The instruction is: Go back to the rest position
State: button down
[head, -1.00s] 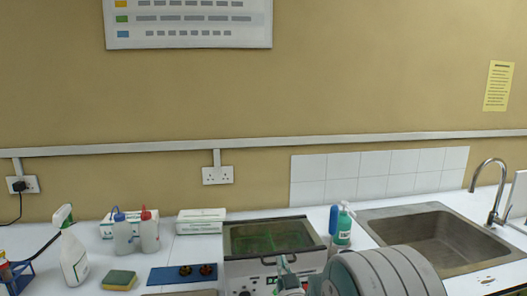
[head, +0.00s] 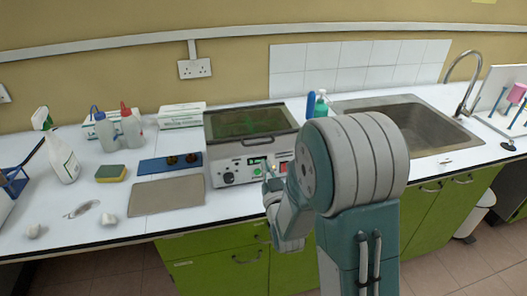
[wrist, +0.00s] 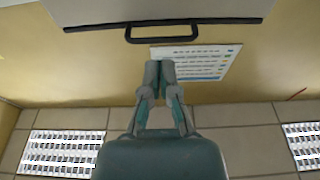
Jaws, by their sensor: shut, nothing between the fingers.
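My gripper (wrist: 158,72) is shut and empty in the wrist view, its two fingers together. The wrist view looks up the wall toward the ceiling, with a wall chart (wrist: 192,62) beyond the fingertips. In the head view my arm stands in front of the counter, right of the middle. The gripper end (head: 270,178) shows in front of the grey lidded machine (head: 250,150). From the head view I cannot tell whether the fingers touch its front panel.
The white counter (head: 120,226) bears a spray bottle (head: 62,160), a sponge (head: 111,173), a blue holder (head: 170,163) and a grey mat (head: 167,196). The sink (head: 415,125) is at the right. Green cabinets (head: 215,262) lie below. A dark handle (wrist: 190,30) shows in the wrist view.

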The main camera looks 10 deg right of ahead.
jog(key=s+r+g, duration=0.3)
jog(key=s+g, duration=0.4)
jog(key=s, duration=0.7)
jog(key=s+r+g, duration=0.3)
jog(key=s+g, duration=0.5)
jog(key=s, duration=0.6)
jog(key=shift+s+a+r, duration=0.15)
jog(key=shift+s+r, duration=0.05)
jog(key=shift+r, duration=0.2)
jog(key=c, duration=1.3)
grip_release()
jog(key=shift+c, duration=0.2)
